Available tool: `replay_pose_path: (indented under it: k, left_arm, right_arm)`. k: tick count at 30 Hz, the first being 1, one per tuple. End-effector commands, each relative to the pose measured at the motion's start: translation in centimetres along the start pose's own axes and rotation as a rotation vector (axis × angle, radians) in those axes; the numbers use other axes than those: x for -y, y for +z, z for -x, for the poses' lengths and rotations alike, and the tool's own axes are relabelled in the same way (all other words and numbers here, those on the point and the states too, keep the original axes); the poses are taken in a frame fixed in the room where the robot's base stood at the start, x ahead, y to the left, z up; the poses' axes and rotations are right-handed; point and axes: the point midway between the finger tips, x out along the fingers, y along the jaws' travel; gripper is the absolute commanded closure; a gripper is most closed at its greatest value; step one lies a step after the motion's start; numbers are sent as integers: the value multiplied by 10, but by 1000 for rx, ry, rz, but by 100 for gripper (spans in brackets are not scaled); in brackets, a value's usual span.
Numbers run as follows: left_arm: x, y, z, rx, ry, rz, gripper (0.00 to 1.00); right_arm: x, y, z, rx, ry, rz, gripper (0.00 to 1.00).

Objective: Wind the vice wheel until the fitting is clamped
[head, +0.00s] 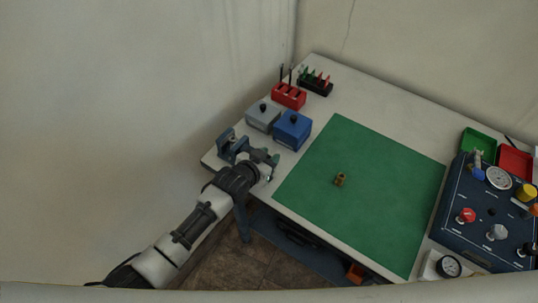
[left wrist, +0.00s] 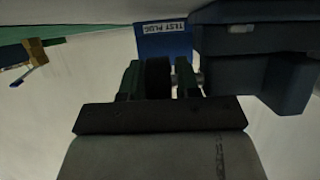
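The blue-grey vice (head: 230,146) stands at the table's left corner; its dark body (left wrist: 262,62) fills the upper right of the left wrist view. The dark vice wheel (left wrist: 158,79) sits between the green fingers of my left gripper (left wrist: 160,82), which look closed on its two faces. In the head view my left gripper (head: 268,166) is at the vice's right end and partly hides it. A small brass fitting (head: 340,180) stands on the green mat (head: 375,150). I cannot make out whether anything is between the vice jaws. My right gripper is not in view.
A grey box (head: 262,116) and a blue box (head: 292,129) stand behind the vice; the blue one reads TEST PLUG (left wrist: 165,42). Red (head: 288,97) and black (head: 316,86) racks are farther back. A blue gauge panel (head: 480,215) is at right. Most of the mat is clear.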

Motion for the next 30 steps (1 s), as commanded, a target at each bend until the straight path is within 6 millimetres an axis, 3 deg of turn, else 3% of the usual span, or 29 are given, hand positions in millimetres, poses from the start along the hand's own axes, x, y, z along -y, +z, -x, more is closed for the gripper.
replay_pose_path:
  k: [11, 18, 25, 30]
  left_arm:
    - [0, 0, -5, 0, 0, 0, 68]
    - [0, 0, -5, 0, 0, 0, 100]
    - [0, -2, -4, 23, -1, 0, 100]
    - [0, -4, -4, 97, 0, 1, 100]
  right_arm:
    - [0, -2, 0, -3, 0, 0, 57]
    - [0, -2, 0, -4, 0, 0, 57]
    - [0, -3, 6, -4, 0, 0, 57]
    - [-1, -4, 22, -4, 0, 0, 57]
